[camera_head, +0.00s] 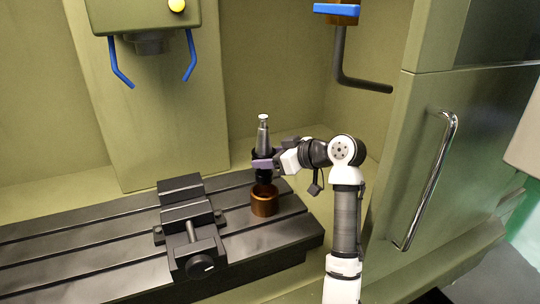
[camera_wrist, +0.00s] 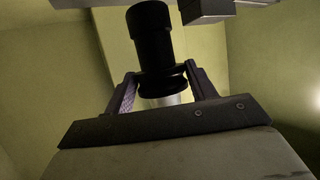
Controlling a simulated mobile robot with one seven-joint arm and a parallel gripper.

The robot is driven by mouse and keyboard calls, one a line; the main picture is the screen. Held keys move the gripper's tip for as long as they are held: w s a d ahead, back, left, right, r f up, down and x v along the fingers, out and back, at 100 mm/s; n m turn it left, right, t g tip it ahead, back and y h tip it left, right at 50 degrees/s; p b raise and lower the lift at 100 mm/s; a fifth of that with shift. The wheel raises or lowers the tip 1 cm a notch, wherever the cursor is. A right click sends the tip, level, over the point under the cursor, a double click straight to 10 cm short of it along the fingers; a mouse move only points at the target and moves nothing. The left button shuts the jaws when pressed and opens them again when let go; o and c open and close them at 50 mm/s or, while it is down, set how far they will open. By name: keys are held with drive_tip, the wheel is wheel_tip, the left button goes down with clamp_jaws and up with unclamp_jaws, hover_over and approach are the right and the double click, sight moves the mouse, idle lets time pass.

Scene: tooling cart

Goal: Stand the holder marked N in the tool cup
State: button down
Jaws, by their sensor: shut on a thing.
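The tool holder (camera_head: 262,137) is a grey tapered cone with a small stud on top and a dark collar and nose below. It stands about upright above the tool cup (camera_head: 264,204), a brown open-topped cylinder on the table. My gripper (camera_head: 262,163) is shut on the holder at its dark collar. In the wrist view the holder's black nose (camera_wrist: 150,38) and collar sit between the two fingers of my gripper (camera_wrist: 158,84). The holder's lower end is at or just over the cup's rim; I cannot tell whether it is inside. No letter N is readable.
The cup stands on a dark slotted machine table (camera_head: 100,245). A black vise (camera_head: 188,225) is left of the cup. The spindle head (camera_head: 145,20) with blue hooks hangs above left. A bent dark pipe (camera_head: 345,75) hangs at upper right. A green door (camera_head: 435,150) with a metal handle is on the right.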

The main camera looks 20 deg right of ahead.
sight(271, 178)
drive_tip(key=shift+f+b, duration=1.75)
drive_tip(key=shift+f, duration=0.9)
drive_tip(key=shift+s+f, duration=0.1)
drive_tip(key=shift+f, duration=0.2)
drive_tip(key=c, duration=0.8)
unclamp_jaws()
drive_tip(key=o, duration=0.6)
drive_tip(key=shift+f, duration=0.1)
drive_tip(key=shift+c, duration=0.2)
drive_tip(key=shift+f, duration=0.1)
